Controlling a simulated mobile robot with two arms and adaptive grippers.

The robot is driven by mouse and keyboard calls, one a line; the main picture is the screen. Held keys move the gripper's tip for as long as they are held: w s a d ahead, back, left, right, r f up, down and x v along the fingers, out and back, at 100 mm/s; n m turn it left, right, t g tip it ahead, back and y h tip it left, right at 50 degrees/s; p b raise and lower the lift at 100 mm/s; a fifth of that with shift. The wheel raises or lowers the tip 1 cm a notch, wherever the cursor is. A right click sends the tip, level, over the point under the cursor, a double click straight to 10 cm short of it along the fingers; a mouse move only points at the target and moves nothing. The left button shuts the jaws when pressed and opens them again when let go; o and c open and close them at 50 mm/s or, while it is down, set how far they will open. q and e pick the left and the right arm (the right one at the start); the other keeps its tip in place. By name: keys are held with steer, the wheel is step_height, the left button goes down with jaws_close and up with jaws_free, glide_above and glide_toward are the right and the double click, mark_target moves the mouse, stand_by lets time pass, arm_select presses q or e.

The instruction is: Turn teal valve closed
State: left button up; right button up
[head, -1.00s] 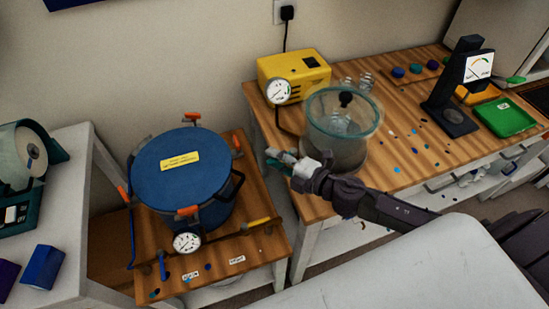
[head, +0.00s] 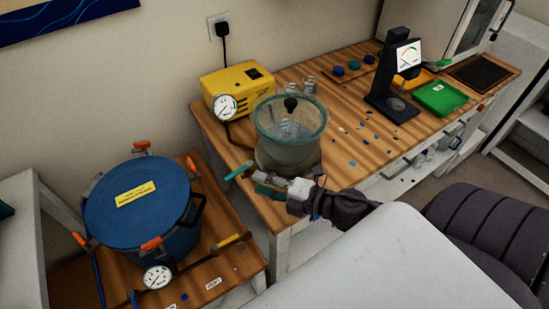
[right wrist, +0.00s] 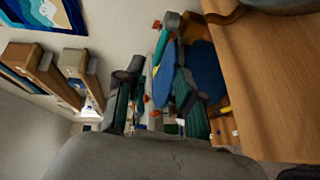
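The teal valve handle (head: 238,171) shows as a short, slanted teal bar at the left end of the right-hand bench, front left of the clear chamber (head: 290,150). My right gripper (head: 263,183) is just right of and below it, with its teal-green fingers apart. In the right wrist view, the fingers (right wrist: 152,95) are also spread with a gap between them. A teal bar, likely the valve handle (right wrist: 161,46), lies beyond the tips, with no clear contact. My left gripper is out of view.
A yellow pump (head: 240,88) with a gauge stands behind the chamber. A blue pressure pot (head: 140,210) with orange clamps stands on the lower stand at left. A black stand (head: 390,90) and a green tray (head: 441,97) are at right. The bench's front middle holds small specks.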

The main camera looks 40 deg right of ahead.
steer(key=v, duration=0.3)
